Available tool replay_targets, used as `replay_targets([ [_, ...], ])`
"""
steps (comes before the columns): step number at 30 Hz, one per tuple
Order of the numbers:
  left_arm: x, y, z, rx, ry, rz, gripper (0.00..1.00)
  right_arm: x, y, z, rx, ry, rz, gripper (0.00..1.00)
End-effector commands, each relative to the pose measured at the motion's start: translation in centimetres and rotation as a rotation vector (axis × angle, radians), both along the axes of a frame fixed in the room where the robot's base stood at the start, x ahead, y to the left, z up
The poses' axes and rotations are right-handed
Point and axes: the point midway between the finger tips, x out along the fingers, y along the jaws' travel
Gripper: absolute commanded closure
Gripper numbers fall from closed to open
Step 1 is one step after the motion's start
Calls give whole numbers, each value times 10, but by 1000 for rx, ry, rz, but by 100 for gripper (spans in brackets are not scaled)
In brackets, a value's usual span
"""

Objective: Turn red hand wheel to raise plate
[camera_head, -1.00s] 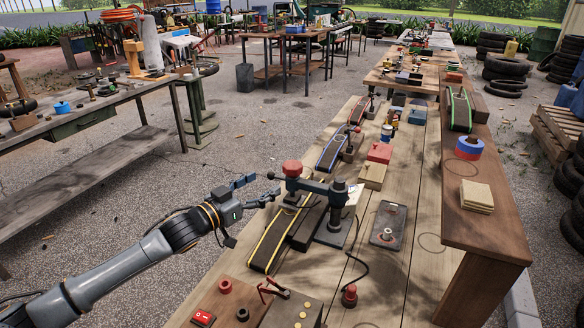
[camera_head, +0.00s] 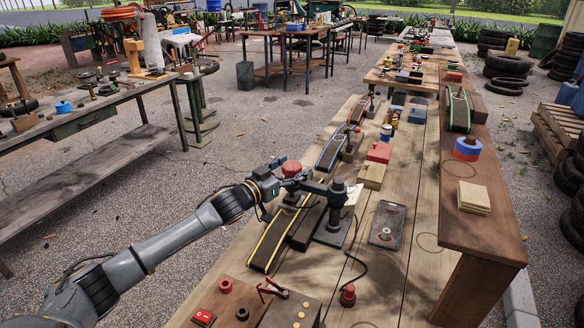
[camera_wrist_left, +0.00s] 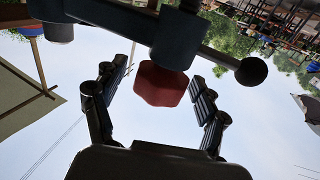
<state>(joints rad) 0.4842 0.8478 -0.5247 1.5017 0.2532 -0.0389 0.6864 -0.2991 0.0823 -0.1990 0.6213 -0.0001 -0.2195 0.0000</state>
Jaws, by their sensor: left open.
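The red hand wheel (camera_head: 291,168) tops a dark press-like fixture with a horizontal arm (camera_head: 322,187) and an upright post on the bench. My left gripper (camera_head: 284,179) is at the wheel, reaching in from the left. In the left wrist view the red wheel (camera_wrist_left: 160,85) shows between the two open fingers, with a gap on each side. A dark cylinder (camera_wrist_left: 178,40) and a bar with a black ball (camera_wrist_left: 250,70) are just beyond the fingertips. I cannot tell which part is the plate. My right gripper is not in view.
A yellow-edged belt ramp (camera_head: 268,245) lies below my left gripper. A wooden box with a red switch (camera_head: 203,318) is at the front. A grey pad (camera_head: 387,224) and a raised wooden shelf (camera_head: 485,225) are to the right. Paved floor left of the bench is open.

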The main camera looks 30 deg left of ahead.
Motion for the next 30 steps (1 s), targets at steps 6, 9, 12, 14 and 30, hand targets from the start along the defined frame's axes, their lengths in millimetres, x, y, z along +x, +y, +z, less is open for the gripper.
replay_targets([
  [6,0,0,0,0,0,0,35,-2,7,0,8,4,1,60],
  [9,0,0,0,0,0,0,55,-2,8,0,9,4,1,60],
  [12,0,0,0,0,0,0,76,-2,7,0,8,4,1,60],
  [14,0,0,0,0,0,0,82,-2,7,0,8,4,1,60],
  [30,1,-5,2,-12,-7,217,82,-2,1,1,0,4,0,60],
])
